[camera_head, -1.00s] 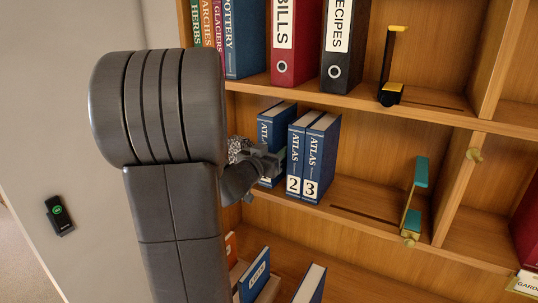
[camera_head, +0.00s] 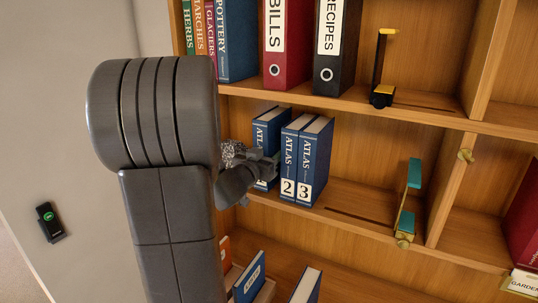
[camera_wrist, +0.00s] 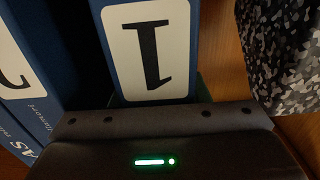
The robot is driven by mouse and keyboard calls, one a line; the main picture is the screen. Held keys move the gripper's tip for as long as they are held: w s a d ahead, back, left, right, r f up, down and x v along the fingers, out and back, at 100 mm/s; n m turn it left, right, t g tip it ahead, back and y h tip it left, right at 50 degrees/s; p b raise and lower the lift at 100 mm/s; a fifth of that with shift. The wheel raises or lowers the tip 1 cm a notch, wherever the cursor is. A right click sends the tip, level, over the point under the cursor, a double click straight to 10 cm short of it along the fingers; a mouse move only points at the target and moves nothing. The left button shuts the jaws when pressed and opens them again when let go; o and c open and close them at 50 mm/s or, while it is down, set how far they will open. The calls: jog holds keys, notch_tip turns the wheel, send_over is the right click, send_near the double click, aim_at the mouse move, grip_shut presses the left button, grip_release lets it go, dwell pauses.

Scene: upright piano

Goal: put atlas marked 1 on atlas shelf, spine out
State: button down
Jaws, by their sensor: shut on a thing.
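The atlas marked 1 (camera_head: 265,139) is a blue book on the middle shelf, left of the atlases marked 2 (camera_head: 289,160) and 3 (camera_head: 316,158). Its spine faces out and it looks close to upright. In the wrist view the white label with 1 (camera_wrist: 150,50) shows upside down just beyond my gripper, with atlas 2 (camera_wrist: 22,75) at the left. The atlas shelf (camera_head: 345,205) is wooden; whether atlas 1 rests fully on it I cannot tell.
A patterned grey block (camera_wrist: 280,50) stands close on the other side of atlas 1. A teal and brass bookend (camera_head: 409,200) stands at the right, with free shelf between it and atlas 3.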

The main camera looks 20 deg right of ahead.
jog(key=shift+f, duration=0.3)
jog(key=c, duration=0.7)
grip_release()
jog(key=shift+f, duration=0.15)
jog(key=shift+a+b, duration=0.1)
jog(key=shift+b, duration=0.2)
jog(key=b+v, duration=0.2)
jog(key=v, duration=1.1)
jog(key=shift+s+a, duration=0.2)
jog(key=shift+s, duration=0.05)
